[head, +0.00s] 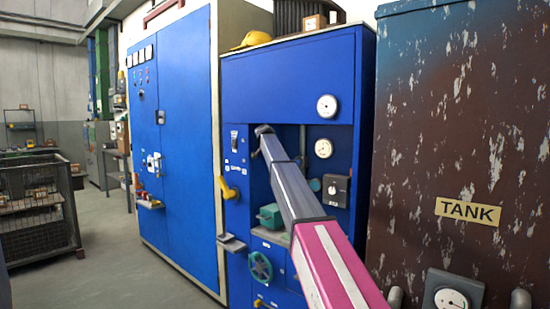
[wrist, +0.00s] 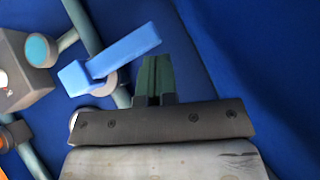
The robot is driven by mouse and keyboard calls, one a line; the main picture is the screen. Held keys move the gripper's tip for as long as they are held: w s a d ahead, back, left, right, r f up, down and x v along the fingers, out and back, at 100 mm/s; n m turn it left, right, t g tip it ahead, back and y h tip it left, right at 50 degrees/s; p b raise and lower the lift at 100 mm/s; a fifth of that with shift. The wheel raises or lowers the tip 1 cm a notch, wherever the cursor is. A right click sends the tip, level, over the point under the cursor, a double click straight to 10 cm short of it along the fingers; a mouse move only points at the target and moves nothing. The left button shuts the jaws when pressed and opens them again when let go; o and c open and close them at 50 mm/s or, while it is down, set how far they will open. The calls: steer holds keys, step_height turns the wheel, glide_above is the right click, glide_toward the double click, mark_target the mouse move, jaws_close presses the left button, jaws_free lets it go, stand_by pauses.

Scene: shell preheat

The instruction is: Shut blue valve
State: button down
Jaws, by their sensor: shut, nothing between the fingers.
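The blue valve shows in the wrist view as a bright blue lever handle (wrist: 112,58) on a thin grey-green pipe. The lever slants, its free end pointing up and right. My gripper (wrist: 157,60) has its green fingers together with nothing between them. The fingertips are just right of and below the lever's free end; I cannot tell whether they touch it. In the head view my arm reaches into the recess of the blue cabinet (head: 290,75), and I cannot make out the blue lever there.
In the head view, a yellow handle (head: 228,188) and green handwheel (head: 260,266) are on the cabinet. The rusty tank (head: 460,120) stands close on the right. Open floor (head: 110,245) is at left.

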steer(key=s+a, duration=0.5)
steer(key=s, duration=0.5)
steer(key=shift+s, duration=0.4)
steer(key=s+d+f+n+g+y, duration=0.1)
steer(key=s+d+f+n, duration=0.15)
steer(key=s+f, duration=0.7)
steer(key=s+d+f+n+g, duration=0.1)
steer(key=s+d+f+g, duration=0.2)
steer(key=f, duration=1.1)
steer(key=s+d+f+n+y, duration=0.1)
steer(key=s+d+f+n, duration=0.15)
steer(key=s+f, duration=0.65)
steer(key=s+d+f+n+g+y, duration=0.1)
steer(key=s+d+f+n+g, duration=0.1)
steer(key=s+f, duration=0.9)
steer(key=s+d+f+n+g+y, duration=0.1)
steer(key=s+d+f+n+g, duration=0.1)
steer(key=s+f, duration=1)
steer(key=s+d, duration=0.1)
steer(key=s, duration=0.5)
steer(key=shift+f+n+g, duration=0.25)
steer(key=shift+n+g, duration=0.05)
steer(key=shift+g, duration=0.1)
steer(key=shift+d, duration=0.1)
